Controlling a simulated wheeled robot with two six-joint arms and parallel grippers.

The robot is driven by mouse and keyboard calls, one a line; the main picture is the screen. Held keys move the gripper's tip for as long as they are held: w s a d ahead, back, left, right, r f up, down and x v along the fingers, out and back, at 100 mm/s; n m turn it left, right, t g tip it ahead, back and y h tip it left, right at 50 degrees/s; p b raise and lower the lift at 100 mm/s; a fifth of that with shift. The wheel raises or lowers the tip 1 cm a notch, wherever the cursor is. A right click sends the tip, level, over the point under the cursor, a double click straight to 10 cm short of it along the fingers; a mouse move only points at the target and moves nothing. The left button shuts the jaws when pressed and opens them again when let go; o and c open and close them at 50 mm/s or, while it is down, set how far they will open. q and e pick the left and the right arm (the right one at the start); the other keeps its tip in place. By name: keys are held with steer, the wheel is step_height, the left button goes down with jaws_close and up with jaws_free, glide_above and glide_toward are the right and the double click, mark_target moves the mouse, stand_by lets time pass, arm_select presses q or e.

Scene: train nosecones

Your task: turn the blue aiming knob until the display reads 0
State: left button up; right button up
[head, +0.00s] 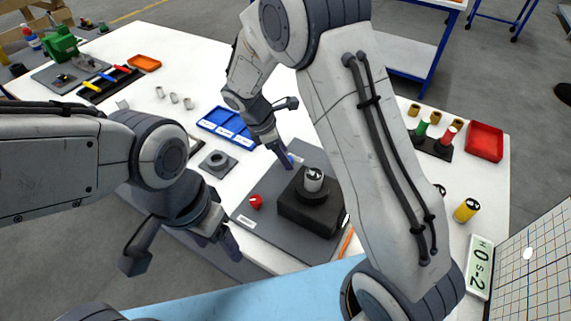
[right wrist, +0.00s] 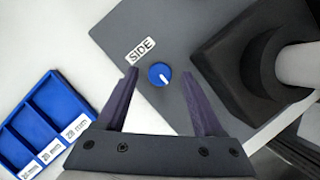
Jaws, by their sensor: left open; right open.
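The blue aiming knob (right wrist: 159,74) is a small round dial with a white pointer line, set on a grey plate (right wrist: 140,25) beside a label reading SIDE (right wrist: 141,50). In the head view the knob (head: 291,158) is partly hidden by my right gripper (head: 284,161). In the right wrist view that gripper (right wrist: 160,100) is open, with one finger on each side of the knob and gaps between. A pale panel (head: 481,266) with dark characters lies at the right; I cannot tell its reading reliably. My left gripper (head: 182,255) is open and empty at the table's front edge.
A black block (head: 308,212) with a metal cylinder (head: 313,178) stands on the grey plate, near a red knob (head: 256,202). A blue compartment tray (head: 217,129) lies behind. My right forearm crosses the head view. A red tray (head: 484,142) is at right.

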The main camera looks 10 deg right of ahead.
steer(key=shift+d+f, duration=0.2)
steer(key=shift+f, duration=0.4)
arm_select(q)
steer(key=shift+f, duration=0.6)
arm_select(e)
jaws_close()
arm_select(q)
steer(key=shift+r, duration=0.2)
arm_select(e)
steer(key=shift+r, duration=0.1)
